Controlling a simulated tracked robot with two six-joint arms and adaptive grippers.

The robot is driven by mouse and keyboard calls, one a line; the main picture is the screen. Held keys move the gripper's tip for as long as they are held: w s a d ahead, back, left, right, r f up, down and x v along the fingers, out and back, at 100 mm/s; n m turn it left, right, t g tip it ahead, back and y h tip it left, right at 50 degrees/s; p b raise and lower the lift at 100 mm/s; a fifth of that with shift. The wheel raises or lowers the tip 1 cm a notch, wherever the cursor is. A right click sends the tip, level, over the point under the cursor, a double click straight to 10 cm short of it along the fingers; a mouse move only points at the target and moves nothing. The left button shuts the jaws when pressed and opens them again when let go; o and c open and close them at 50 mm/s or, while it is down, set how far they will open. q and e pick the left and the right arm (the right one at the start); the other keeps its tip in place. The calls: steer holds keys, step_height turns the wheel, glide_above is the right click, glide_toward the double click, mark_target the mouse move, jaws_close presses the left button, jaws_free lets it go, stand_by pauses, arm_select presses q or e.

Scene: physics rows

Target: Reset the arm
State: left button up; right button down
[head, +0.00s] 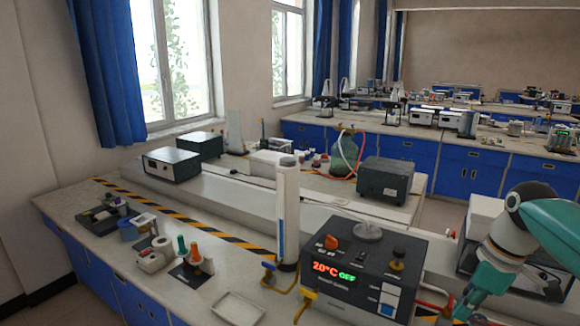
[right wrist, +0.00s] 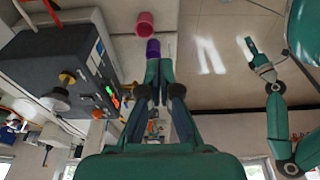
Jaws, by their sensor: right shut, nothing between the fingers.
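My right arm (head: 530,215) comes in from the right edge of the head view and bends down beside the dark control box. Its teal gripper (head: 468,304) is low at the right, close to the box's right side. In the right wrist view the same gripper (right wrist: 159,72) has its fingers together with nothing between them. A purple object (right wrist: 153,48) and a pink cup-like object (right wrist: 145,22) show beyond the fingertips. My left arm shows at the right of that view, with its gripper (right wrist: 252,50) small and its opening unclear; it is not in the head view.
The control box (head: 365,265), with a lit display, stands at the front right of the bench. A white column (head: 287,210) stands at its left. A shallow white tray (head: 238,307) lies in front. Small items and bottles (head: 183,246) stand farther left. Striped tape crosses the bench.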

steer(key=s+a+f+m+y+b, duration=0.1)
steer(key=a+f+m, duration=0.35)
steer(key=f, duration=1.05)
steer(key=s+a+f+m+y, duration=0.15)
steer(key=a+f, duration=0.55)
steer(key=f, duration=0.8)
steer(key=s+a+f+m, duration=0.3)
steer(key=s+f+m, duration=0.1)
steer(key=s+f, duration=0.3)
steer(key=s+a+f+m, duration=0.3)
steer(key=s+f, duration=0.4)
steer(key=s, duration=0.3)
steer(key=shift+s+a+f+m+g+b, duration=0.15)
steer(key=shift+s+a+m+g+b, duration=0.2)
steer(key=shift+a, duration=0.45)
steer(key=c, duration=1.9)
jaws_free()
